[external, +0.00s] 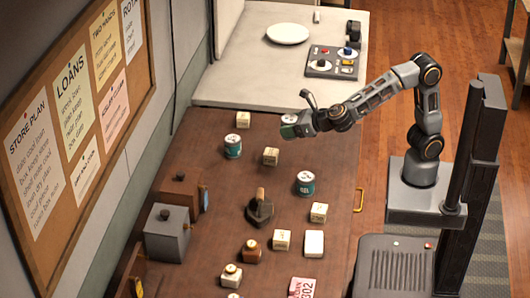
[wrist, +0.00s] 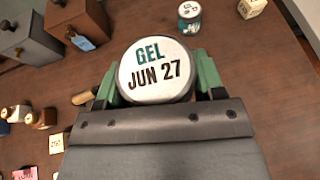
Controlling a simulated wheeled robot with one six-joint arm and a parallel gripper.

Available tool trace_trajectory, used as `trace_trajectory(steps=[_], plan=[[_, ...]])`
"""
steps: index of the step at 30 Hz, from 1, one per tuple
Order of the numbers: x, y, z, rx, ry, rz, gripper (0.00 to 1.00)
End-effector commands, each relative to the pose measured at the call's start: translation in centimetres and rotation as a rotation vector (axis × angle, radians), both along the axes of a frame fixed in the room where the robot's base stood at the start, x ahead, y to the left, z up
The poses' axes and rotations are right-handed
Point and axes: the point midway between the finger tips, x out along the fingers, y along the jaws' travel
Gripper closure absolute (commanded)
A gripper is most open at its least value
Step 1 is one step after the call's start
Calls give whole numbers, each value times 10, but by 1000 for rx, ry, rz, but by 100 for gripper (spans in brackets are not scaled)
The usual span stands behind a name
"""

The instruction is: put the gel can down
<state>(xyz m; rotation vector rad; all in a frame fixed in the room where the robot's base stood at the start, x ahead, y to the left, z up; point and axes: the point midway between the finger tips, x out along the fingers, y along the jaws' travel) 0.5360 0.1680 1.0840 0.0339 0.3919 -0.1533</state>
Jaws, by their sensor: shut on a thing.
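The gel can (wrist: 155,70) is in my gripper, its white lid facing the wrist camera and reading "GEL JUN 27". In the external view the gel can (external: 288,119) shows small at the arm's end, with part of it hidden by the gripper. My gripper (external: 291,128) is shut on it, with a green-padded finger on each side in the wrist view (wrist: 155,82). The can is over the far right part of the brown table (external: 215,200). Its underside is hidden, so I cannot tell its exact height.
Two similar teal-and-white cans (external: 232,146) (external: 306,183) stand on the table. Small cream boxes (external: 271,156) and a dark wood-handled tool (external: 259,209) are among them. Grey (external: 167,235) and brown (external: 180,193) boxes stand left. Bare wood lies between items. A pale counter (external: 235,75) adjoins behind.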

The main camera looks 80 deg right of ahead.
Motion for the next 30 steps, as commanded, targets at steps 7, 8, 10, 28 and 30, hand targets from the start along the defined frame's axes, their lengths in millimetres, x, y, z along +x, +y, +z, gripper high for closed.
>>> trace_trajectory(steps=[7,8,10,28,30], plan=[[12,-19,2,13,7,290,65],[11,-22,2,12,8,331,65],[8,-28,2,7,8,432,65],[-133,-86,-1,-40,3,1306,65],[-154,-92,-2,-34,3,1387,65]])
